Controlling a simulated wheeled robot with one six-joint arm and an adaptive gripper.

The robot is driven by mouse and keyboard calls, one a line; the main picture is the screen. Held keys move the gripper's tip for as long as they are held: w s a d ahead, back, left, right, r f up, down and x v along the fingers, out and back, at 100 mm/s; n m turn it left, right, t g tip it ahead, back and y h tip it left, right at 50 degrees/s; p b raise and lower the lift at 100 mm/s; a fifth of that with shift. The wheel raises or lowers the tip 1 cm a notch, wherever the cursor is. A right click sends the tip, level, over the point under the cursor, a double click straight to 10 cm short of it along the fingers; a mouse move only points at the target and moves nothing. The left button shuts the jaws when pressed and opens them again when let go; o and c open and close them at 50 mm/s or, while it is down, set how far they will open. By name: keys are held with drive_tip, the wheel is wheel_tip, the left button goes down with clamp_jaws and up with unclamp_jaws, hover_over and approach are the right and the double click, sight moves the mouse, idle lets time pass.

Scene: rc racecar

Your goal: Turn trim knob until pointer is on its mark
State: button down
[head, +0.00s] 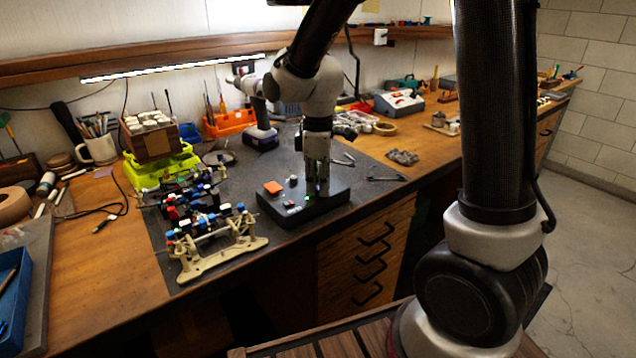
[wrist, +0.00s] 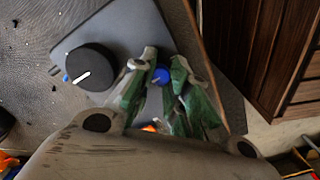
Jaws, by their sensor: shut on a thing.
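The dark control box (head: 270,212) sits near the bench's front edge; its grey top (wrist: 118,35) fills the upper middle of the wrist view. My gripper (head: 319,192) points straight down at the box's right part. In the wrist view my gripper (wrist: 160,67) has its green-padded fingers shut on a small blue knob (wrist: 161,76). A small pale line shows on this knob, but I cannot tell where its mark is. A larger black knob (wrist: 90,66) with a white pointer stands to the left, apart from the fingers, with a blue spot by its rim.
An RC car chassis (head: 215,245) stands on the dark mat left of the box. Pliers (head: 385,178) and small parts lie to the right. Wooden drawers (head: 365,260) are below the bench edge. A green bin (head: 160,170) stands farther back.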

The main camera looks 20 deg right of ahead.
sight(318, 187)
drive_tip(key=shift+m, duration=3)
drive_tip(key=c, duration=1.3)
unclamp_jaws()
drive_tip(key=shift+c, duration=0.2)
drive_tip(key=shift+r, duration=0.15)
wheel_tip(318, 187, up, 12)
